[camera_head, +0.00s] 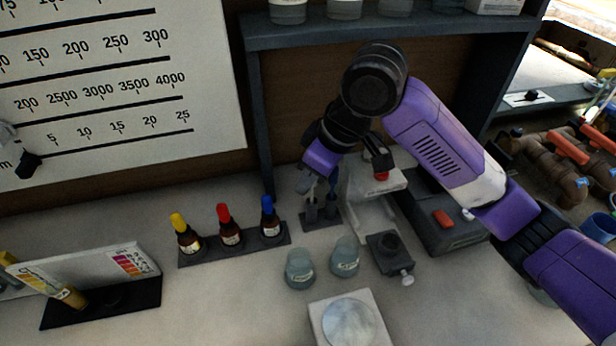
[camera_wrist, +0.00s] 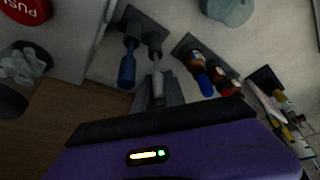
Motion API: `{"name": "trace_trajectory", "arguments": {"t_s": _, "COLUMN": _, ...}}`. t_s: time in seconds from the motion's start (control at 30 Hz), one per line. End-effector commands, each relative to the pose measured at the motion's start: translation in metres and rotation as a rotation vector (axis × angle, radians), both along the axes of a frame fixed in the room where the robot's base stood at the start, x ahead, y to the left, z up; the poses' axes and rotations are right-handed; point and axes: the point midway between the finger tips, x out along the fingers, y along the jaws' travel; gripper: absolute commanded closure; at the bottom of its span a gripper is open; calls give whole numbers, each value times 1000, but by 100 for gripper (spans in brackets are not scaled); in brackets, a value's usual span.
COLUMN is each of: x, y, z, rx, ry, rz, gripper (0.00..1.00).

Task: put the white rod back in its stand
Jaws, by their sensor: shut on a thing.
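My gripper (camera_head: 305,184) hangs over the small dark stand (camera_head: 321,221) behind the two beakers. In the wrist view my gripper's fingers (camera_wrist: 156,92) are shut on the upper part of the white rod (camera_wrist: 157,62), which looks pale grey. The rod points down at one of the two posts of the stand (camera_wrist: 146,21), and its lower end meets or enters that post. I cannot tell how deep it sits. A rod with a blue handle (camera_wrist: 127,68) stands in the other post, beside the white rod and apart from my fingers.
Dropper bottles with yellow, red and blue caps (camera_head: 230,232) stand in a rack left of the stand. Two beakers (camera_head: 300,268) and a round-plated scale (camera_head: 350,323) are in front. A white instrument (camera_head: 376,184) with a red button stands close on the right. Shelf posts rise behind.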

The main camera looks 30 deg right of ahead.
Motion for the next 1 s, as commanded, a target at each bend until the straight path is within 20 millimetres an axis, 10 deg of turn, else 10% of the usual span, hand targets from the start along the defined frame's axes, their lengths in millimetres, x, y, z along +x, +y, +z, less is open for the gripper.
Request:
{"name": "trace_trajectory", "arguments": {"t_s": 0.53, "x": 0, "y": 0, "z": -6, "rx": 0, "ry": 0, "rz": 0, "gripper": 100}}
{"name": "trace_trajectory", "arguments": {"t_s": 0.57, "x": 0, "y": 0, "z": -6, "rx": 0, "ry": 0, "rz": 0, "gripper": 79}}
{"name": "trace_trajectory", "arguments": {"t_s": 0.67, "x": 0, "y": 0, "z": -6, "rx": 0, "ry": 0, "rz": 0, "gripper": 59}}
{"name": "trace_trajectory", "arguments": {"t_s": 1.0, "x": 0, "y": 0, "z": -4, "rx": 0, "ry": 0, "rz": 0, "gripper": 59}}
